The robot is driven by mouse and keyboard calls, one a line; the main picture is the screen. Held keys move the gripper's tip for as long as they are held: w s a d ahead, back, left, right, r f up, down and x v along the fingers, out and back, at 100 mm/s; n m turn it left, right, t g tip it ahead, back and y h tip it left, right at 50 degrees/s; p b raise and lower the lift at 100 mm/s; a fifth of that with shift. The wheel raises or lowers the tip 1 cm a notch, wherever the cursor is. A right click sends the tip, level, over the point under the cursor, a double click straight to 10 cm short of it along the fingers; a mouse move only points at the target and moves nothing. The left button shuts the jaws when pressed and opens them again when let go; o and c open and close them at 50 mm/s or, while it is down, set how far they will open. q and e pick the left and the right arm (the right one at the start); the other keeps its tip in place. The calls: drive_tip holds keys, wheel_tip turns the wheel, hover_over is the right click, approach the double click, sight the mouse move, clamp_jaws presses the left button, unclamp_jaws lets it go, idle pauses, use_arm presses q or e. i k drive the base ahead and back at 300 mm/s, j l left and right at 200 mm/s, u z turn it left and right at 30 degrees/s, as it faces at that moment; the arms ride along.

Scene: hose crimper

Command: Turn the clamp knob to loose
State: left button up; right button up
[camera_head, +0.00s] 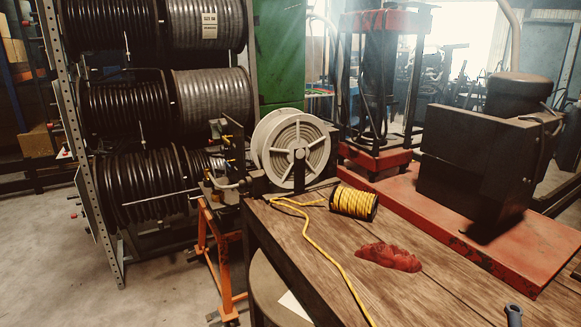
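I cannot make out a clear clamp knob in the head view. A dark machine (476,165) with a boxy front and a rounded top stands on a red base (535,252) at the right; no knob shows on its visible faces. A cluster of small metal fittings (226,178) with yellow and red parts sits left of a white reel (299,150), at the bench's far left corner; I cannot tell whether one of them is the clamp knob. Neither my left nor my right gripper is in view.
The wooden bench (335,240) carries a spool of yellow cord (355,203), its loose cord running forward, and a crumpled red cloth (388,257). A blue-grey object (513,315) is cut off at the bottom edge. A rack of hose reels (125,100) stands left. Open floor lies front left.

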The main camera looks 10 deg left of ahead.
sight(220, 172)
drive_tip(key=i+j+z, duration=0.15)
drive_tip(key=j, duration=0.3)
drive_tip(key=i+j+z, duration=0.15)
drive_tip(key=j, duration=0.25)
drive_tip(key=i+j+z, duration=0.15)
drive_tip(key=j, duration=0.35)
drive_tip(key=j+z, duration=0.15)
drive_tip(key=j, duration=0.3)
